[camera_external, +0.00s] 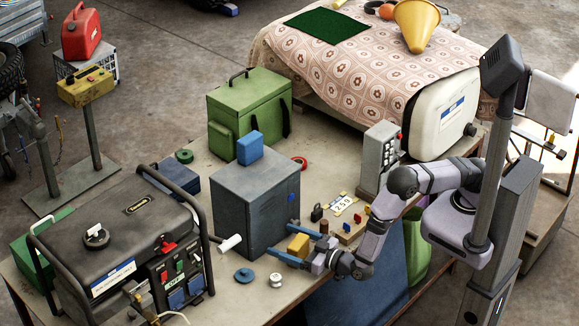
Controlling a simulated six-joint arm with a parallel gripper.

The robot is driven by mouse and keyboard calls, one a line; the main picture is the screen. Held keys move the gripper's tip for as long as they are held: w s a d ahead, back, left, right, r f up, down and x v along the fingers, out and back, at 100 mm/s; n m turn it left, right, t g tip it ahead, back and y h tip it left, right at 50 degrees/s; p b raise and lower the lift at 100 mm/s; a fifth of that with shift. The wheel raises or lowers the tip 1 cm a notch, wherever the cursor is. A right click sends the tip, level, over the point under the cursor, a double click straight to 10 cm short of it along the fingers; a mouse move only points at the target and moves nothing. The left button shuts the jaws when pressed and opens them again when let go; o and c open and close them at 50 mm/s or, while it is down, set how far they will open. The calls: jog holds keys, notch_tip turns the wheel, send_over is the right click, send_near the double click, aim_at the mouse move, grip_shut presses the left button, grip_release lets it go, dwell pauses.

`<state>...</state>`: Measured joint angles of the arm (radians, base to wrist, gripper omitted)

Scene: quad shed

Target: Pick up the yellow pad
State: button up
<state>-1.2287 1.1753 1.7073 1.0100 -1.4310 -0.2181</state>
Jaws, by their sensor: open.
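A small yellow block, which looks like the yellow pad (298,244), is on the workbench (228,298) in front of the grey metal box (258,210). My gripper (281,236) reaches in low from the right with its two blue fingers apart. One finger is on the near side of the yellow pad and the other on its far side. The pad appears between them. I cannot tell whether either finger touches it. The fingertips point toward the grey box and look close to its front face.
A white roll (230,243), a blue disc (244,275) and a white spool (276,280) are near the gripper's left. A black padlock (316,213), number plate (343,205) and wooden block board (352,232) lie behind right. A generator (125,245) fills the left.

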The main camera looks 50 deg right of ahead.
jog(key=c, duration=1.1)
jog(key=shift+r, duration=0.1)
